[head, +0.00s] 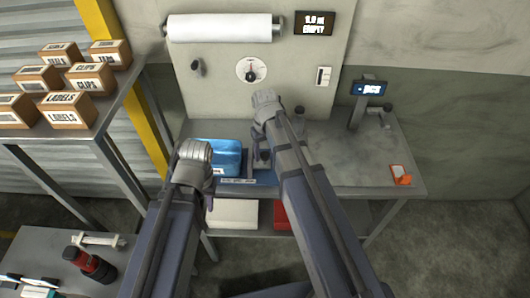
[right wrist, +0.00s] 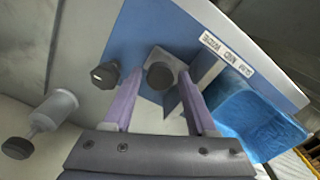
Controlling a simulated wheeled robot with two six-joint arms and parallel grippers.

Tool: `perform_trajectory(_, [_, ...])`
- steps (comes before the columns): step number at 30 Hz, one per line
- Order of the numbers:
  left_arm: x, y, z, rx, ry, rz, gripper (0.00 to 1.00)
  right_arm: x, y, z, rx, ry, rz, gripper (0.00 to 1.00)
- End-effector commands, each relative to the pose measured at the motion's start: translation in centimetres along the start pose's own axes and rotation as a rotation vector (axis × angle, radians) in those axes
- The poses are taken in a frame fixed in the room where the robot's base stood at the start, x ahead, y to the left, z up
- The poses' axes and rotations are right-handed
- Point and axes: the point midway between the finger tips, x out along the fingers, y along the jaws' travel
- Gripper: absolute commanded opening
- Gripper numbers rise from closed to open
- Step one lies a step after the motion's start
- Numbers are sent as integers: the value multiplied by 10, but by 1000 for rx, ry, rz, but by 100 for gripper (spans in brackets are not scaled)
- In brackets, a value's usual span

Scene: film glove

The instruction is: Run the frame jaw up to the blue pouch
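The blue pouch (head: 225,153) lies on the workbench, left of a grey upright fixture (head: 262,158) that looks like the frame jaw. In the right wrist view the pouch (right wrist: 255,122) is at the right. There the jaw's grey block (right wrist: 187,95) carries a round black knob (right wrist: 160,76); a narrow gap seems to separate jaw and pouch. My right gripper (right wrist: 158,82) is open, its two purple fingers on either side of the knob, with gaps visible. My left gripper (head: 208,200) is at the pouch's left front; its fingers are mostly hidden.
A scale strip (right wrist: 229,54) reads SLIM, MID, WIDE beside the jaw. Labelled boxes (head: 66,111) fill the left shelf.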

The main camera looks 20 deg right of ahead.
Motion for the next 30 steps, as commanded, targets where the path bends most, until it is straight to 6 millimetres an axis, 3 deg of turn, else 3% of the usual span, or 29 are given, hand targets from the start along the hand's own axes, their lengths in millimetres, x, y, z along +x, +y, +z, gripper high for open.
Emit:
perform_trajectory(1, [0, 0, 0, 0, 0, 0, 33, 0, 0, 0, 0, 0, 0, 51])
perform_trajectory(15, [0, 0, 0, 0, 0, 0, 33, 0, 0, 0, 0, 0, 0, 0])
perform_trajectory(30, [0, 0, 0, 0, 0, 0, 33, 0, 0, 0, 0, 0, 0, 0])
